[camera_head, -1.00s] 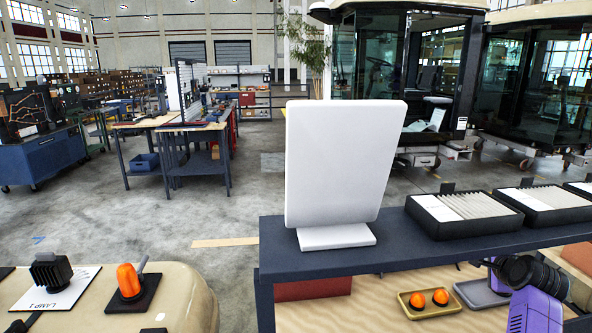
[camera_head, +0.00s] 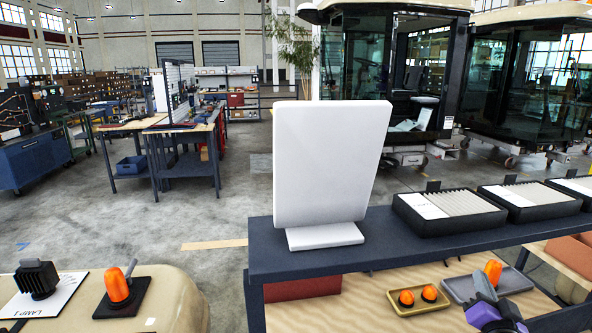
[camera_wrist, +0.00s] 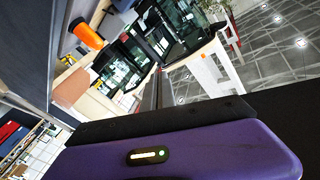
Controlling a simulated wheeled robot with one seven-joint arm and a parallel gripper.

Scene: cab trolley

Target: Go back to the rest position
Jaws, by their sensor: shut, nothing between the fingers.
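My gripper (camera_head: 485,290), with purple and black parts, is at the lower right of the head view, over the lower shelf of the trolley (camera_head: 300,262). Its jaws are shut with nothing held. An orange beacon (camera_head: 492,271) shows just beyond it, at the grey tray (camera_head: 462,290); whether they touch I cannot tell. In the wrist view my purple gripper housing (camera_wrist: 215,145) fills the bottom, and an orange beacon (camera_wrist: 87,33) shows at the upper left, apart from the fingers.
A white panel (camera_head: 330,165) stands upright on the trolley's top shelf, beside black boxes (camera_head: 450,222) of filters. A yellow tray (camera_head: 393,304) holds two orange domes. At lower left, a beige roof (camera_head: 180,290) bears another orange beacon (camera_head: 117,285) and a black lamp (camera_head: 37,279).

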